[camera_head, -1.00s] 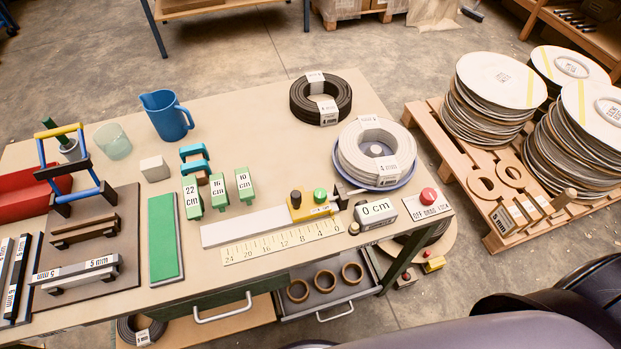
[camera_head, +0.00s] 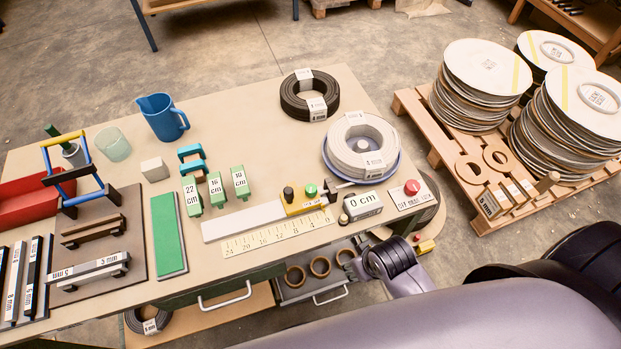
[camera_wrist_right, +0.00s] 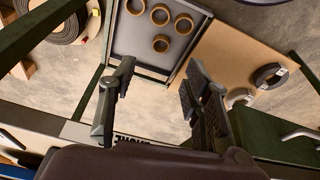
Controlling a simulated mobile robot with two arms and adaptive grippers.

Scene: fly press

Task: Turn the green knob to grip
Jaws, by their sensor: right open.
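The green knob (camera_head: 311,190) stands on a yellow block (camera_head: 304,204) beside a black knob (camera_head: 288,193), at the right end of a white strip (camera_head: 244,221) and above a number scale (camera_head: 275,237). My right gripper (camera_head: 374,264) is below and right of the knob, at the table's front edge, apart from it. In the right wrist view the two fingers (camera_wrist_right: 157,88) are spread with nothing between them; the green knob does not show there. My left gripper is not in view.
A "0 cm" display (camera_head: 362,206) and a red stop button (camera_head: 411,187) sit right of the knob. A white cable coil (camera_head: 345,146) on a blue plate lies behind. An open drawer (camera_head: 318,288) with brown rings juts out below the table edge; it also shows in the wrist view (camera_wrist_right: 128,45).

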